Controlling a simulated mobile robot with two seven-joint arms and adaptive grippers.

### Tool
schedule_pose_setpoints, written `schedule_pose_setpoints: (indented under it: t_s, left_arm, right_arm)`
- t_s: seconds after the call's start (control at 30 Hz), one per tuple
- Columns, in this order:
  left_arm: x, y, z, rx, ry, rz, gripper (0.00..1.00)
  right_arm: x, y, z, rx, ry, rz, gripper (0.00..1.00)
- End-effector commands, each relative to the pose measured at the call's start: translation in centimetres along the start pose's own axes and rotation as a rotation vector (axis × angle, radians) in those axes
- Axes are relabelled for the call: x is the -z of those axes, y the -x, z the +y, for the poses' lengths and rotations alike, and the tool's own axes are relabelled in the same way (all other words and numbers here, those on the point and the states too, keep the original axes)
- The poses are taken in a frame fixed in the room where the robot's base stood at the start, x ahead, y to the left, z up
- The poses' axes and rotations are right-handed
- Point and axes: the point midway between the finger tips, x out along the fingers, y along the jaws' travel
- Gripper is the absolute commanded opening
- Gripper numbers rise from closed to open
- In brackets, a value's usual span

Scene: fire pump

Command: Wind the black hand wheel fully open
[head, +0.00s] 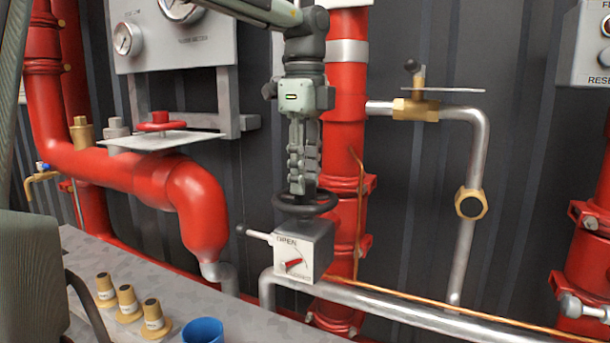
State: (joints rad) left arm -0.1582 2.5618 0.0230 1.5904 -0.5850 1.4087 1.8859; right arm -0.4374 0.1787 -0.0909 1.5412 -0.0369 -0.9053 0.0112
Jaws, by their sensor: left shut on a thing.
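The black hand wheel (321,207) sits on top of a pale grey box (318,250) in the middle of the head view. The box's front face carries the word OPEN near its top and a red pointer (293,263); the lower lettering is too small to read surely. The fingers hide part of the wheel. My right gripper is not in view.
A red vertical pipe (345,105) stands close behind the gripper. A small red wheel (161,122) is at the left. On the grey bench (100,255) are several brass fittings (127,301) and a blue cup (203,331). A brass valve (416,108) is at the right.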

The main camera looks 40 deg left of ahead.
Motion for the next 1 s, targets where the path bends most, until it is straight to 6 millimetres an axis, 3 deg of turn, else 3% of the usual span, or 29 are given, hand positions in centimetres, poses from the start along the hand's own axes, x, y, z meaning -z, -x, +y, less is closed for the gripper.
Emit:
schedule_pose_setpoints:
  t_s: [0.23, 0.57, 0.6, 0.67, 1.0]
  left_arm:
    - [-0.06, 0.17, -0.07, 0.002, 0.394, 0.0, 0.0]
    - [-0.05, 0.11, -0.09, 0.003, 0.472, 0.0, 0.0]
    - [-0.05, 0.11, -0.09, 0.003, 0.471, 0.0, 0.36]
    - [-0.04, 0.1, -0.08, 0.003, 0.47, 0.0, 0.43]
    - [0.01, 0.16, -0.02, 0.0, 0.44, 0.001, 0.47]
  right_arm:
    - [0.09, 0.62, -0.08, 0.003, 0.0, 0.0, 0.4]
    - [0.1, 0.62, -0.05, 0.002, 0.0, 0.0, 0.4]
    - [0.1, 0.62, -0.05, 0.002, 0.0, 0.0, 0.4]
    - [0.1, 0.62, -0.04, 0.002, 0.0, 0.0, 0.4]
    - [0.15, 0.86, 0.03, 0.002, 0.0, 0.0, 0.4]
